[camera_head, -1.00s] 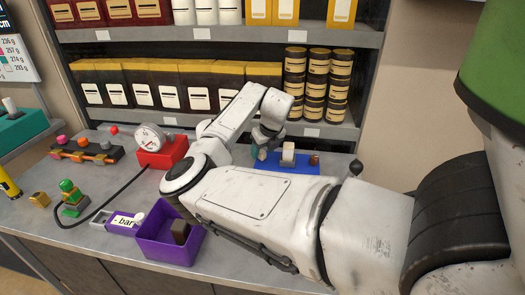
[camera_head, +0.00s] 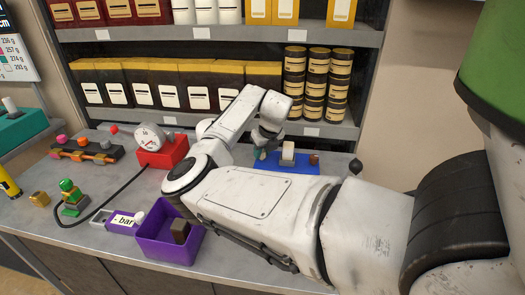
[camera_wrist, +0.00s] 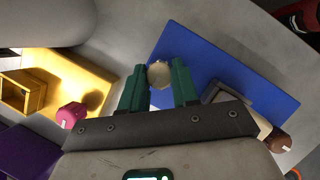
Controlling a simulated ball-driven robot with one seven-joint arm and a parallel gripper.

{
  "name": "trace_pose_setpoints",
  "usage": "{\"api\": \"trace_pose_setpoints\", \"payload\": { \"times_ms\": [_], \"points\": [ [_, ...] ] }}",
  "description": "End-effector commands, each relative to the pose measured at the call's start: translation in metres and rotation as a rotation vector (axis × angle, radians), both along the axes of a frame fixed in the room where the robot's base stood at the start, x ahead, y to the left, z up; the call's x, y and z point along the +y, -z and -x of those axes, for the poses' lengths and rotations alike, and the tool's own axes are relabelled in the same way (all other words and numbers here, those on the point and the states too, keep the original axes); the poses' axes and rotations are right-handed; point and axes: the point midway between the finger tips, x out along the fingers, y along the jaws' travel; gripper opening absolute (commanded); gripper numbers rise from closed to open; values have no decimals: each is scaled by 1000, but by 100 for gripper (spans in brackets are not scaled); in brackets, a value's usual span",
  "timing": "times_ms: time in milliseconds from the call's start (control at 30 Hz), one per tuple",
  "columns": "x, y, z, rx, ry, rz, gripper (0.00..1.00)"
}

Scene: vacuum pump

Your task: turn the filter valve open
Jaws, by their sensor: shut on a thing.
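A blue plate (camera_head: 283,167) lies on the bench below the shelves; it also shows in the wrist view (camera_wrist: 215,62). A pale round knob (camera_wrist: 159,75) stands on the plate, between my two green fingers. My gripper (camera_wrist: 160,67) is shut on this knob. In the head view my gripper (camera_head: 262,151) is at the left end of the plate, partly hidden by my own arm. A white block (camera_head: 288,151) and a brown knob (camera_head: 314,160) stand to its right. No label shows which part is the filter valve.
A yellow holder (camera_wrist: 70,82) and a pink knob (camera_wrist: 71,115) are left of my gripper in the wrist view. A red gauge (camera_head: 163,152), purple bin (camera_head: 160,247) and green-topped fitting (camera_head: 71,195) stand left on the bench. Loaded shelves (camera_head: 210,45) rise behind.

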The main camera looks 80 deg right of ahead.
Motion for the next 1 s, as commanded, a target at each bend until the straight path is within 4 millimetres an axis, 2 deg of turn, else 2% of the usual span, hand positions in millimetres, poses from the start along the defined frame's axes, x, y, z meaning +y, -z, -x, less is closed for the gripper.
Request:
{"api": "trace_pose_setpoints", "payload": {
  "times_ms": [267, 467, 1000],
  "points": [
    [0, -1, 0, 0, -24, 0, 0],
    [-1, -3, 1, 2, -112, -1, 0],
    [-3, -4, 2, 0, -595, -1, 0]
  ]
}}
